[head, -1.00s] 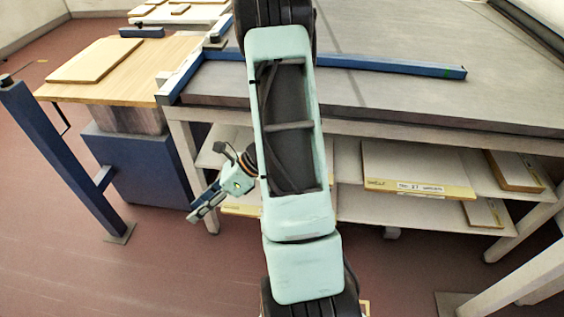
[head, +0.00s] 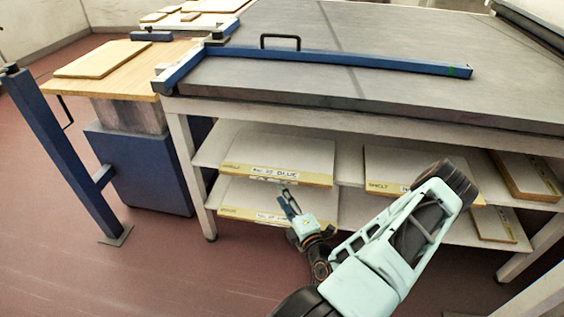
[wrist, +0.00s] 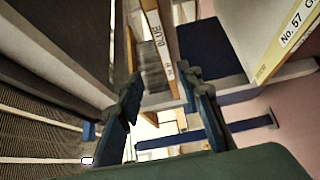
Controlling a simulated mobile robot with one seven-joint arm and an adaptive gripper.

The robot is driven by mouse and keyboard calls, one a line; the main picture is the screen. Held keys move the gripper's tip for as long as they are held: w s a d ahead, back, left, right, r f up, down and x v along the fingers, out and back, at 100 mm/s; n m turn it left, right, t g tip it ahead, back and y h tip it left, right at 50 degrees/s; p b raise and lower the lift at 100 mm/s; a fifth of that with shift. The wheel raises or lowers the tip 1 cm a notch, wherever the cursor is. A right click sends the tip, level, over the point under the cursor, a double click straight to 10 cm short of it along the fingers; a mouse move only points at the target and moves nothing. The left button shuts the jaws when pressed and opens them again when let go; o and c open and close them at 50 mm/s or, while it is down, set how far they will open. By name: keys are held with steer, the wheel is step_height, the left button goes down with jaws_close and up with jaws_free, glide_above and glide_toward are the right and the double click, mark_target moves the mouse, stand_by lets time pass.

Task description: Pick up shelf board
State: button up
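Pale boards with yellow front edges lie on the shelves under the grey table. The upper left board (head: 290,154) has a label that reads "BLUE"; it also shows in the wrist view (wrist: 158,35), ahead of and between the fingers. The lower left board (head: 235,196) lies beneath it, with a label partly readable as "No. 57" in the wrist view (wrist: 285,45). The upper right board (head: 400,160) has "SHELF" on its edge, and my arm hides part of it. My gripper (head: 287,200) is open just in front of the left boards, its fingers (wrist: 160,105) apart and apparently empty.
The grey table top (head: 390,85) overhangs the shelves and carries a blue rail (head: 340,58). More boards lie at the right (head: 520,175). A blue post (head: 65,155) and a wooden-topped stand (head: 130,75) are at the left. The red floor in front is open.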

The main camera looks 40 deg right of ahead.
mark_target(272, 179)
steer(key=b+x, duration=0.1)
steer(key=x, duration=0.4)
steer(key=shift+w+d+f, duration=0.2)
steer(key=shift+w, duration=0.1)
steer(key=x, duration=0.1)
steer(key=b+x, duration=0.1)
steer(key=x, duration=0.1)
steer(key=b+x, duration=0.1)
steer(key=x, duration=0.1)
steer(key=shift+a+f, duration=0.1)
steer(key=shift+f, duration=0.25)
jaws_close()
steer(key=shift+r, duration=0.2)
